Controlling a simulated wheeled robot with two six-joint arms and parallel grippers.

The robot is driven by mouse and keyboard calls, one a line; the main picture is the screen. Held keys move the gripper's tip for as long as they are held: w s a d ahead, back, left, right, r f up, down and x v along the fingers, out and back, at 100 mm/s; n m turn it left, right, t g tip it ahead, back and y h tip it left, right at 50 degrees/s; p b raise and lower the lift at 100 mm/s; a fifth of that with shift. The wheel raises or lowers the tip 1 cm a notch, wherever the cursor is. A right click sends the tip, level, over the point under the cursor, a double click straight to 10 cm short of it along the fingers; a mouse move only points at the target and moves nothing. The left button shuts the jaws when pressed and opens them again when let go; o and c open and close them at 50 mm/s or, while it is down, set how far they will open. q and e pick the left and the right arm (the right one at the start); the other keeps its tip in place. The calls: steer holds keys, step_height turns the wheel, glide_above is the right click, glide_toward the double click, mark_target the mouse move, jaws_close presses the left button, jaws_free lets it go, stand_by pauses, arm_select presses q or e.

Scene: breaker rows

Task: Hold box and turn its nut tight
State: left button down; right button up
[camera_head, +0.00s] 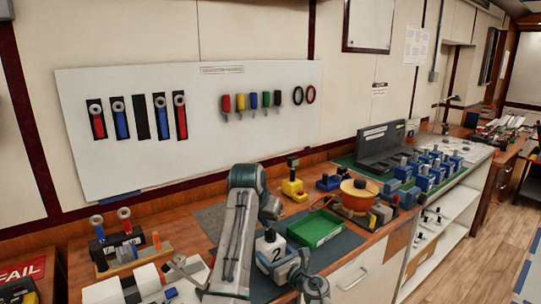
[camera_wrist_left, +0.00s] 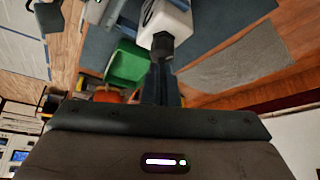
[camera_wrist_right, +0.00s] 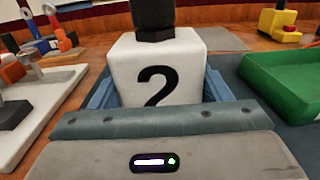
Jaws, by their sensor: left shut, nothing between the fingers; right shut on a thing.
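The white box (camera_head: 267,250) with a black 2 stands over the blue mat in the head view, and fills the middle of the right wrist view (camera_wrist_right: 150,60). Its dark nut (camera_wrist_right: 153,20) sits on top and also shows in the left wrist view (camera_wrist_left: 162,46). My right gripper (camera_head: 287,262) is shut on the box, with one blue finger on each side. My left gripper (camera_head: 269,222) is above the nut, its fingers shut with nothing between them. In the left wrist view its fingertips (camera_wrist_left: 160,68) are close to the nut; whether they touch it I cannot tell.
A green tray (camera_head: 314,228) lies right of the box. A yellow-and-black device (camera_head: 293,186) and an orange round thing (camera_head: 360,190) stand behind it. A rack with tools (camera_head: 122,246) and white blocks (camera_head: 103,292) are at the left. Blue units (camera_head: 424,178) stand farther right.

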mark_target(267, 239)
arm_select(q)
steer(key=shift+f, duration=2.4)
steer(key=shift+w+d, duration=0.1)
steer(key=shift+w, duration=0.2)
steer(key=shift+w+a, duration=0.15)
steer(key=shift+a, duration=0.2)
step_height(267, 239, up, 6)
steer(key=shift+s+a, duration=0.15)
steer(key=shift+s, duration=0.2)
steer(key=shift+r, duration=0.1)
